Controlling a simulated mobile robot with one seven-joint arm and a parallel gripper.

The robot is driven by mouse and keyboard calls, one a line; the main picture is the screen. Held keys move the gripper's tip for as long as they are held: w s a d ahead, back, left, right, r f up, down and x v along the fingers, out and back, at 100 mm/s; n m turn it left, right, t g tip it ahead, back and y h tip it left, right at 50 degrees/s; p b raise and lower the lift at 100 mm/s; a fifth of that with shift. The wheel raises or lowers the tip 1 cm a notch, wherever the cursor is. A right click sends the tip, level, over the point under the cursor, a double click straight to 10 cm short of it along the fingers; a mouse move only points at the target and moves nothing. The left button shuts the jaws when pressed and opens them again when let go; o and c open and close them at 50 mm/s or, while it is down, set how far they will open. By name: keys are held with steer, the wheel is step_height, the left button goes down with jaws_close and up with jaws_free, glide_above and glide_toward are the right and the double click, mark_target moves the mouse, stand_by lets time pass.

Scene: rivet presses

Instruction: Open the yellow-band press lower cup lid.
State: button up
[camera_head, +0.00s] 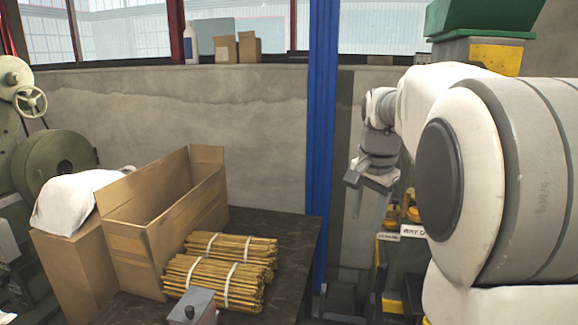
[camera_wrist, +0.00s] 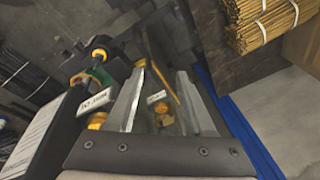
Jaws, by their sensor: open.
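The press (camera_head: 495,58) at the right has a yellow panel under a green hopper, and my arm covers much of it. Its lower part shows orange-yellow cup-like parts (camera_head: 412,212) above a white label. In the wrist view, a small amber cup-like part (camera_wrist: 163,114) shows between my fingers, below a small white label. I cannot tell which piece is the lid or whether it is shut. My gripper (camera_wrist: 162,74) is open, with nothing held between its fingers. In the head view my gripper (camera_head: 362,232) points down, left of the cups.
A dark table (camera_head: 285,255) holds an open cardboard box (camera_head: 150,230) and tied bundles of sticks (camera_head: 225,270). A blue post (camera_head: 322,130) stands behind, left of my gripper. An orange-capped part (camera_wrist: 98,56) and a labelled panel lie left of my fingers in the wrist view.

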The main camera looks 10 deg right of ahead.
steer(key=w+d+r+m+g+h+p, duration=0.25)
steer(key=w+d+r+m+p, duration=0.45)
steer(key=w+r+p, duration=0.75)
steer(key=h+p, duration=0.1)
steer(key=p, duration=0.4)
glide_toward(396, 199)
steer(key=x, duration=0.8)
steer(key=shift+f, duration=0.25)
jaws_close()
